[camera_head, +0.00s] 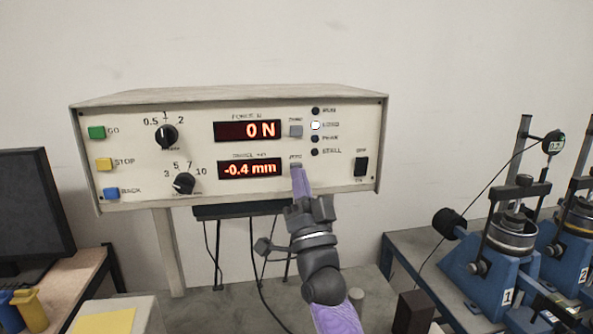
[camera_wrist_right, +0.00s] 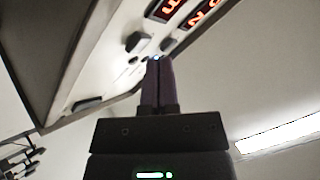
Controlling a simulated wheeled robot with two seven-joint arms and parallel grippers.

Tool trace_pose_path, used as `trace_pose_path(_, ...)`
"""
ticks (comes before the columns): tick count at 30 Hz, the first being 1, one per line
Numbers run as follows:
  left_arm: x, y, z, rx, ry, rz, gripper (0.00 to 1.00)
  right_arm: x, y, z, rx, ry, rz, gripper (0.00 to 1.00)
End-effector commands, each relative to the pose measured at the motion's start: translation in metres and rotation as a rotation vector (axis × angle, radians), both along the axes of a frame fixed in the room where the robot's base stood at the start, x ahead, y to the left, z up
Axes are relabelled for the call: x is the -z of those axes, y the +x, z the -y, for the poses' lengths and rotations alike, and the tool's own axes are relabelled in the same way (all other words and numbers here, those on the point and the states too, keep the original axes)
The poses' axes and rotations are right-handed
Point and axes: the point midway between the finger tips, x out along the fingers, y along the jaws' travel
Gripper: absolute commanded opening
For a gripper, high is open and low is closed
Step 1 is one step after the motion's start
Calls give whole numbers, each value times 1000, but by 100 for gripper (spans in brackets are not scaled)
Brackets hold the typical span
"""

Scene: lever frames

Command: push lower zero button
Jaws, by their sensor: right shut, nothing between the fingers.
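The lower ZERO button is beside the lower red display (camera_head: 250,169), which reads -0.4 mm, on the cream control box (camera_head: 225,98). My right gripper (camera_head: 297,168) reaches up from below, its purple fingers shut and empty. In the right wrist view the closed fingers (camera_wrist_right: 157,64) point at the panel, with a dark button (camera_wrist_right: 135,42) up and left of the tips. The upper grey ZERO button (camera_head: 296,131) is clear of the gripper. My left gripper is out of view.
Right of the buttons are a column of lamps with LOAD (camera_head: 315,126) lit and a black power switch (camera_head: 361,167). Knobs (camera_head: 184,183) and coloured buttons (camera_head: 104,164) are on the left. Blue test rigs (camera_head: 500,285) stand at right, a monitor (camera_head: 35,210) at left.

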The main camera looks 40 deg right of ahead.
Motion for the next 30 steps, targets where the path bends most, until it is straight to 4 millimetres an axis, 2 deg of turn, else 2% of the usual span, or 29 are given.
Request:
trace_pose_path(15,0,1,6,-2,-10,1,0,0,0,0,0,0,0,0)
trace_pose_path(30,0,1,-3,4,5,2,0,0,0,0,0,0,0,0)
